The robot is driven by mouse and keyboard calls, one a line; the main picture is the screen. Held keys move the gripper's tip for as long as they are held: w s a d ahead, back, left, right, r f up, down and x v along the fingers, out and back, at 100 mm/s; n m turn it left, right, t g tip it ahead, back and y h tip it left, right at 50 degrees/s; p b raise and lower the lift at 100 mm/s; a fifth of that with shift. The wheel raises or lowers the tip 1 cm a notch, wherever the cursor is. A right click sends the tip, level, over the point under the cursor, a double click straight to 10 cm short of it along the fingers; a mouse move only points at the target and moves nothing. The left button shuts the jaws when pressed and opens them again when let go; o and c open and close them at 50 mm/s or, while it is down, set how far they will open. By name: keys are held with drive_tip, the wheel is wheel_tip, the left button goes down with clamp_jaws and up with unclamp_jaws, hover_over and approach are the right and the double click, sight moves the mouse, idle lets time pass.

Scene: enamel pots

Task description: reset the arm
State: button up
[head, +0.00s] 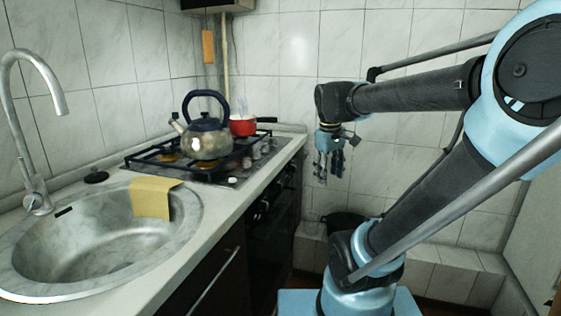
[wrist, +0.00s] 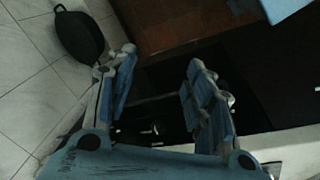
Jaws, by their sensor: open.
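My gripper (head: 328,168) hangs pointing down from the end of my arm, in the open air to the right of the counter edge. It is apart from the counter and everything on it. In the wrist view its two blue fingers (wrist: 160,95) stand apart with nothing between them. Past the fingers the wrist view shows the floor, the dark oven front and a dark pan.
A kettle (head: 207,138) and a red pot (head: 243,126) stand on the gas hob (head: 237,181). A yellow cloth (head: 152,198) hangs over the rim of the sink (head: 60,253). A dark pan (wrist: 80,36) sits low by the tiled wall, also in the head view (head: 343,222).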

drive_tip(key=s+d+f+m, duration=0.3)
drive_tip(key=s+f+m, duration=0.3)
drive_tip(key=s+f, duration=0.5)
wheel_tip(320, 180, down, 3)
drive_tip(key=shift+s+f+t+y, duration=0.1)
drive_tip(key=shift+s+t+y, duration=0.2)
drive_tip(key=shift+y, duration=0.1)
